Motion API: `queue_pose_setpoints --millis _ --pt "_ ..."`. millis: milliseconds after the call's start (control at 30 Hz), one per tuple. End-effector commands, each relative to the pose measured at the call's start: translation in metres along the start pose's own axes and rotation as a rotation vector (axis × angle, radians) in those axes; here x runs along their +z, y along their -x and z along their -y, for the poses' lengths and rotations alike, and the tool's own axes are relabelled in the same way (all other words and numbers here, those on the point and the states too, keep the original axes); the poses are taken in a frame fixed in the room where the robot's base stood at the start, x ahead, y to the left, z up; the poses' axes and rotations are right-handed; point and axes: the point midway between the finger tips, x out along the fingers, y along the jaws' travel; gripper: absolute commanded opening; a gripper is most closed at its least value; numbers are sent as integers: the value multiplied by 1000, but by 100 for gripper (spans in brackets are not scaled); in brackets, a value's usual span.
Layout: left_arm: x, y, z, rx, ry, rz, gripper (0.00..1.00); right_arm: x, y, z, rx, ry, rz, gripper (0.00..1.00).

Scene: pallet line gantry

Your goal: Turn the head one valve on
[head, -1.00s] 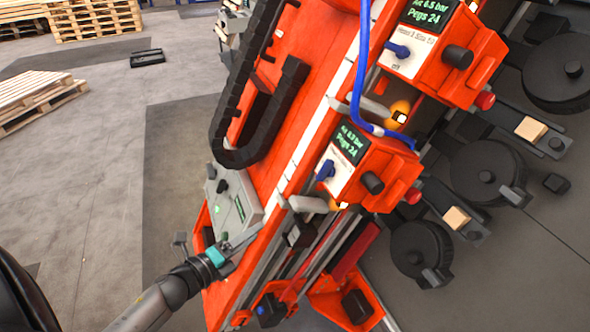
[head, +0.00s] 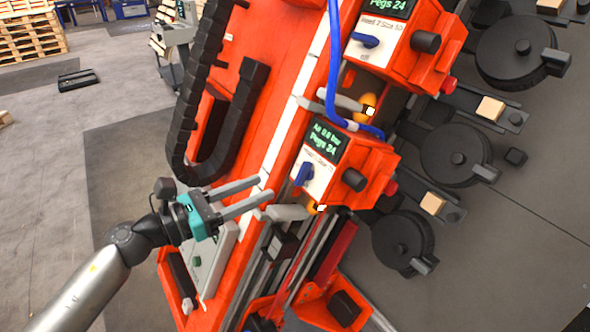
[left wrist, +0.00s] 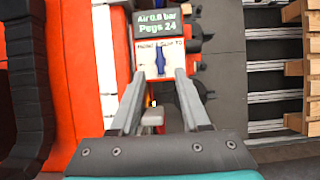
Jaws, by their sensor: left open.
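The head one valve is a blue lever knob (head: 303,174) on a white plate of the nearer orange head box (head: 345,170), below a green-lit display. In the left wrist view the knob (left wrist: 160,60) stands upright on the plate, straight beyond my fingertips. My left gripper (head: 264,188) is open and empty, its two grey fingers pointing at the box from the left. It also shows in the left wrist view (left wrist: 160,76), one finger on either side of the line to the knob. A gap to the knob shows in the head view. My right gripper is not seen.
A second orange head box with its own blue knob (head: 366,41) sits above, that knob lying crosswise. A blue hose (head: 333,70) hangs between the boxes. A black cable chain (head: 205,110) lies on the orange beam. Grey rods (head: 287,213) stick out near my fingers.

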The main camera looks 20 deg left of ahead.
Motion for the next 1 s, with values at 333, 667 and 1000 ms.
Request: queue_pose_setpoints --millis 333,667,1000 --pt "2 -55 -1 1 2 4 46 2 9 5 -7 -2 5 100" --pt "0 -90 -1 2 2 2 46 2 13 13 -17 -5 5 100" --pt "0 -95 0 1 2 0 46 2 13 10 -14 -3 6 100"
